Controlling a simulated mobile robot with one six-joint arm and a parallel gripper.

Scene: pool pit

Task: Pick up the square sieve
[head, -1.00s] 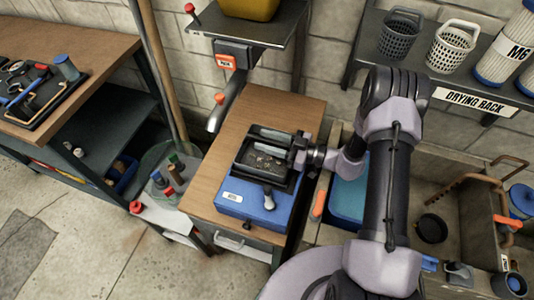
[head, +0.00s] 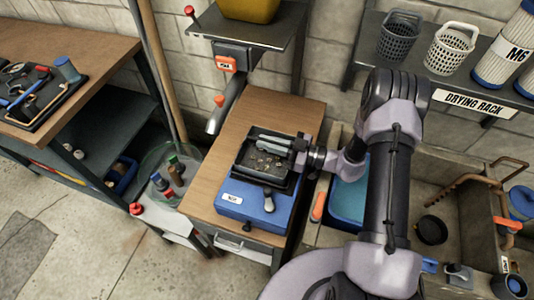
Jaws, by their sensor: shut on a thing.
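The square sieve (head: 262,165) is a dark, shallow square frame with small pale bits inside. It sits at the blue box (head: 252,203) on the wooden-topped cabinet; I cannot tell whether it is raised off its support. My gripper (head: 276,141) reaches in from the right, its two grey fingers close together across the sieve's far part. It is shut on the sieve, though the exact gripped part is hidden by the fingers.
Bare wooden top (head: 262,112) lies behind the sieve. A shelf (head: 255,25) with a yellow container overhangs the back. A sink with a blue tub (head: 348,200) is to the right, and a bucket of bottles (head: 172,168) to the left.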

